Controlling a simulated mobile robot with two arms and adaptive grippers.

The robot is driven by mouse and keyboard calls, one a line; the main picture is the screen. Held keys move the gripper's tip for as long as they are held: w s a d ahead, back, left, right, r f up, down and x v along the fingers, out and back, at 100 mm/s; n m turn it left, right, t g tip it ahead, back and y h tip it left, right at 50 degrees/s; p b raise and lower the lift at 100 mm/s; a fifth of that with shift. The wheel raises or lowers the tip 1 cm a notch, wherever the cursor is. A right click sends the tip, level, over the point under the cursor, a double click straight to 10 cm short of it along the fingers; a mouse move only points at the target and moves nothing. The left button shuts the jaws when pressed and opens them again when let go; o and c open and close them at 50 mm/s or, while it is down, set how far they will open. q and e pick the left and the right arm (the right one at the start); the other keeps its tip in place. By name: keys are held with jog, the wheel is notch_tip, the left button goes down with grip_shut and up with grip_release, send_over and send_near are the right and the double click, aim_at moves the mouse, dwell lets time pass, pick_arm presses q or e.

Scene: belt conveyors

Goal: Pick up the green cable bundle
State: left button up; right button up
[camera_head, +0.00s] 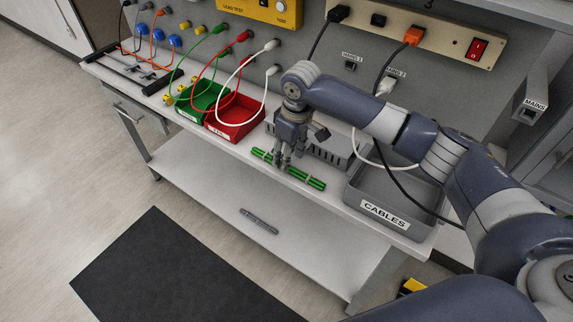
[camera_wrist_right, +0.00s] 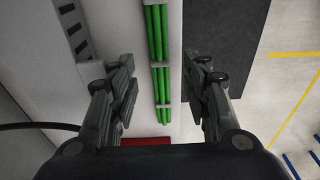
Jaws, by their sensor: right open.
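The green cable bundle (camera_head: 304,178) lies on the front part of the white bench top, bound with pale ties. My right gripper (camera_head: 283,160) is over the left part of the bundle, fingers pointing down, and hides some of it. In the right wrist view the bundle (camera_wrist_right: 159,60) runs lengthwise between the two open fingers of my right gripper (camera_wrist_right: 162,88), with a gap on each side. I cannot tell the exact height of the fingertips above the bench. My left gripper is not in view.
A grey bin labelled CABLES (camera_head: 376,207) stands right of the bundle. A grey slotted tray (camera_head: 335,150) lies behind it. Red (camera_head: 237,133) and green (camera_head: 189,117) bins with hanging leads stand to the left. The lower shelf (camera_head: 215,205) holds a small grey strip.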

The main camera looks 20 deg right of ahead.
jog(key=shift+w+a+f+p, duration=0.1)
jog(key=shift+f+p, duration=0.05)
jog(key=shift+f, duration=0.75)
jog(key=shift+w+a+f+p, duration=0.1)
jog(key=shift+f+p, duration=0.05)
jog(key=shift+f, duration=0.7)
jog(key=shift+d, duration=0.1)
grip_shut()
jog(key=shift+r, duration=0.1)
